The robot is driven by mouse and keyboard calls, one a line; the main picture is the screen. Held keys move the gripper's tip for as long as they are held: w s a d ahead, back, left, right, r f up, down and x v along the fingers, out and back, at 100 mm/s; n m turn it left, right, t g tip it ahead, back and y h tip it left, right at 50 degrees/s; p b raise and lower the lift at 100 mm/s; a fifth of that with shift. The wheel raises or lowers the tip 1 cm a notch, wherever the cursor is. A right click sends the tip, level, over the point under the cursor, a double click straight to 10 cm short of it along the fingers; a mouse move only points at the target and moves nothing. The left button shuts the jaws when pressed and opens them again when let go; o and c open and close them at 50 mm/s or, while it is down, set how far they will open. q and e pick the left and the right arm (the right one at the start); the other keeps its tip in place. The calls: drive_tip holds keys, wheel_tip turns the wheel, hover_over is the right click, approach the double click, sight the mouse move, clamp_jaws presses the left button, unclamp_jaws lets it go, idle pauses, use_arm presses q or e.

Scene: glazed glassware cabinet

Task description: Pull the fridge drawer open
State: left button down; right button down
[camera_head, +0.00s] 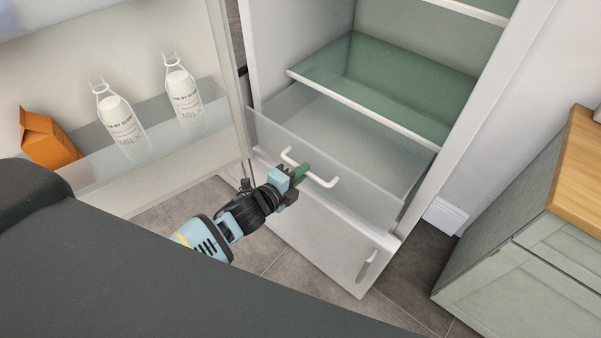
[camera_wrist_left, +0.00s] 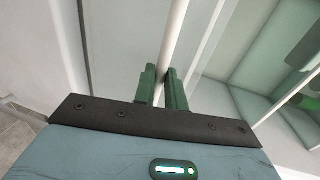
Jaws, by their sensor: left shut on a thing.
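The fridge drawer (camera_head: 345,190) is a clear, see-through box low in the open fridge, below a glass shelf. Its front leans out at the fridge's front edge, and it looks at least partly pulled out. A white bar handle (camera_head: 325,182) runs across its front. My left gripper (camera_head: 302,172) is at the left part of this handle. In the left wrist view, the green fingers (camera_wrist_left: 162,88) are shut around the white bar (camera_wrist_left: 175,40). The drawer looks empty. My right gripper is in neither view.
The open fridge door (camera_head: 120,160) stands at left, with two milk bottles (camera_head: 122,120) and an orange carton (camera_head: 48,138) in its rack. A lower door with a grey handle (camera_head: 367,265) is below the drawer. A wood-topped cabinet (camera_head: 530,240) stands at right. Tiled floor shows between.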

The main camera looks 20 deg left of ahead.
use_arm(q)
drive_tip(key=shift+s+f, duration=0.1)
drive_tip(key=c, duration=1.7)
unclamp_jaws()
drive_tip(key=shift+a, duration=0.1)
drive_tip(key=shift+o, duration=1.2)
drive_tip(key=shift+s, duration=0.15)
drive_tip(key=v, duration=0.7)
drive_tip(key=shift+s+a, duration=0.15)
drive_tip(key=shift+s, duration=0.2)
